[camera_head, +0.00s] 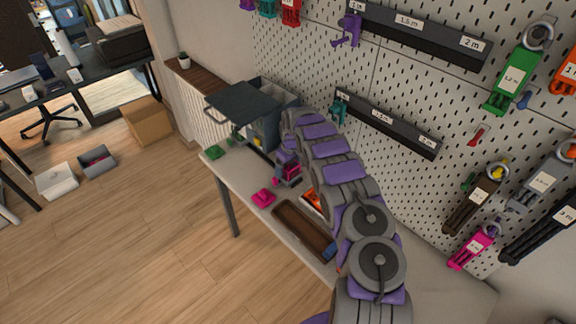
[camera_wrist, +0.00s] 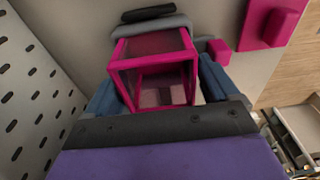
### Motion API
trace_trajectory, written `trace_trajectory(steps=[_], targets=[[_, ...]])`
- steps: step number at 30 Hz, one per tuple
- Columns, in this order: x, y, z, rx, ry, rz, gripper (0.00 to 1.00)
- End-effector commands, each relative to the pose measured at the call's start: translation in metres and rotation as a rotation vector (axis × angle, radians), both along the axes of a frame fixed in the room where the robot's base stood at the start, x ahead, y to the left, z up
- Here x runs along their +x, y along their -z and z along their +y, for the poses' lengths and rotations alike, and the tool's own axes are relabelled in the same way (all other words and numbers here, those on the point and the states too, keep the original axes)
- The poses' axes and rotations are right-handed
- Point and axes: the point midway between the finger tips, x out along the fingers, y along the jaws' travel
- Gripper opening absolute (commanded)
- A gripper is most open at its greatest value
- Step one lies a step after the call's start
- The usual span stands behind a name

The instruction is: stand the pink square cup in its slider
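The pink square cup (camera_wrist: 152,62) sits between the two blue-grey fingers of my gripper (camera_wrist: 158,88) in the wrist view. It looks like a hollow box with a pink frame, and the fingers lie against its sides. In the head view the cup (camera_head: 291,172) shows partly behind my arm, low over the bench. A flat pink piece with a raised block (camera_head: 263,198), which looks like the slider, lies near the bench's front edge. It also shows at the top right of the wrist view (camera_wrist: 268,22). A small pink block (camera_wrist: 218,52) shows beside the right finger.
A brown tray (camera_head: 304,231) lies on the bench to the right, with an orange part (camera_head: 311,198) behind it. A green piece (camera_head: 212,152) and a grey bin unit (camera_head: 264,122) stand at the left end. A pegboard (camera_head: 400,95) with hanging tools rises behind.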

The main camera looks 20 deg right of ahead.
Motion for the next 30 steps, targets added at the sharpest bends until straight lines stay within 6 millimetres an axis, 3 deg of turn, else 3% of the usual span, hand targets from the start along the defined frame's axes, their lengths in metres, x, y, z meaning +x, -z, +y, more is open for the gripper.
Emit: trace_trajectory(steps=[3,11,17,30], targets=[[0.000,-0.003,-0.001,-0.002,0.000,-0.004,1.00],[0.000,-0.006,0.000,-0.004,0.001,-0.007,1.00],[-0.001,-0.019,-0.002,-0.005,0.001,-0.010,1.00],[-0.009,-0.100,-0.006,-0.007,0.000,-0.014,1.00]])
